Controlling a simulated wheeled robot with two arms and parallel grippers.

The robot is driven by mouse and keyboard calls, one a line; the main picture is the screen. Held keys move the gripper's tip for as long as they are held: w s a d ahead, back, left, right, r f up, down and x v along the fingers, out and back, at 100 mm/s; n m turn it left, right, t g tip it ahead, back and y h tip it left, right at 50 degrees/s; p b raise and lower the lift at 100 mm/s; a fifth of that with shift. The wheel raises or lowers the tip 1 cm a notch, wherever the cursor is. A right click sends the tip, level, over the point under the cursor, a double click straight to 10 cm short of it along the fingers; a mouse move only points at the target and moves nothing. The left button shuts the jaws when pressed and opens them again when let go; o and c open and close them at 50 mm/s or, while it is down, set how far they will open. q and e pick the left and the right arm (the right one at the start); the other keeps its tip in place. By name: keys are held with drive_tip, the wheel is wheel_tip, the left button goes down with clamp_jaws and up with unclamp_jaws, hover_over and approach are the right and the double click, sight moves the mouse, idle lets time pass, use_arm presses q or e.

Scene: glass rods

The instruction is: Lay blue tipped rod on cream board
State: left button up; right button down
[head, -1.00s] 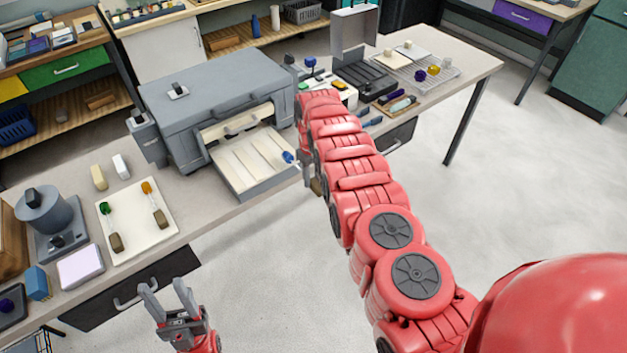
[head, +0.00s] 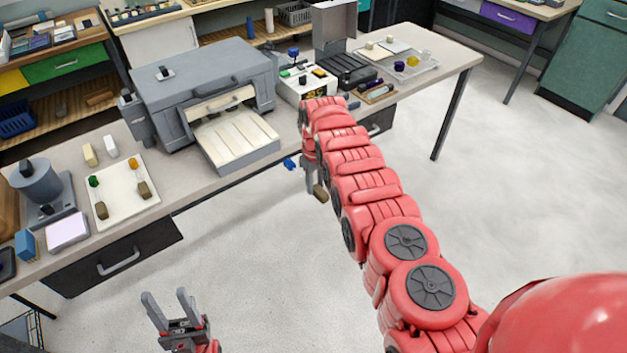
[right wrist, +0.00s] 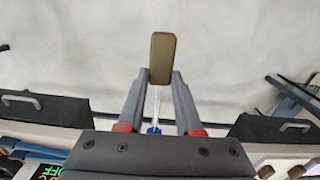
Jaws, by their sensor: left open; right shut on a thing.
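The blue tipped rod shows its blue tip (head: 290,163) and brown block end (head: 320,193) in the head view. My right gripper (head: 311,186) is shut on this rod, in front of the table edge and above the floor. In the right wrist view the brown block (right wrist: 162,58) is at the fingertips (right wrist: 160,82), with the clear shaft and blue tip (right wrist: 153,129) behind it. The cream board (head: 123,213) lies on the table at left, bearing a green tipped rod (head: 96,195) and an orange tipped rod (head: 139,176). My left gripper (head: 168,296) is open and empty, below the table edge.
A grey oven (head: 200,85) stands behind its pulled-out tray with cream slats (head: 237,140). A grey pot-like device (head: 38,185) and a lilac block (head: 67,231) stand left of the board.

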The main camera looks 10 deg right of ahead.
drive_tip(key=shift+s+d+f, duration=0.1)
drive_tip(key=shift+s+f, duration=0.1)
drive_tip(key=shift+f, duration=0.4)
drive_tip(key=shift+s+d+f, duration=0.1)
drive_tip(key=shift+s+f, duration=0.05)
drive_tip(key=shift+f, duration=0.45)
drive_tip(key=shift+w+a+f, duration=0.1)
drive_tip(key=shift+w+f, duration=0.05)
